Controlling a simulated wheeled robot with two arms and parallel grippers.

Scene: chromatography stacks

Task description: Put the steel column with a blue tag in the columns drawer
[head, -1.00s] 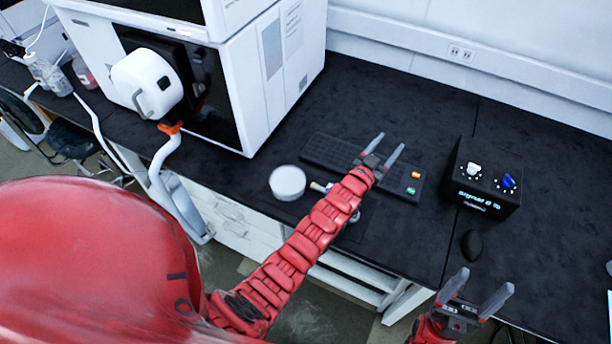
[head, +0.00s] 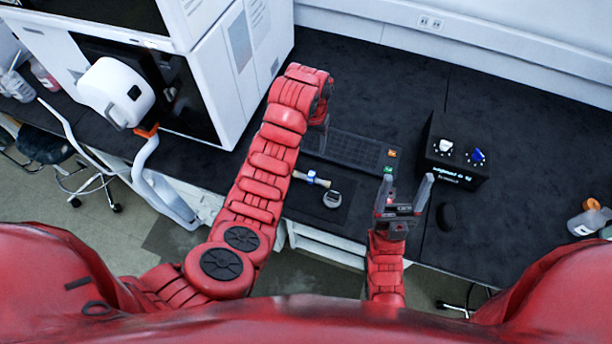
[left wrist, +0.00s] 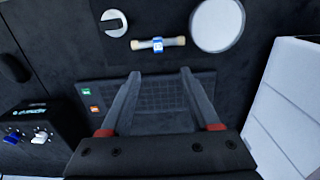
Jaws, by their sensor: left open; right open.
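A short pale column with a blue tag (head: 312,179) lies on the black bench near its front edge. The left wrist view shows it lying sideways, with tan ends and the blue tag around its middle (left wrist: 158,45). My left gripper (left wrist: 160,73) is open and empty, pointing down over the bench; the column lies beyond its fingertips, apart from them. In the head view my left arm hides most of that gripper. My right gripper (head: 407,187) is open and empty at the bench's front edge, right of the column. No drawer is clearly identifiable; white cabinet parts (head: 322,246) show under the bench.
A round white disc (left wrist: 217,25) and a small round-topped item (head: 332,198) flank the column. A large white instrument (head: 215,60) stands left.

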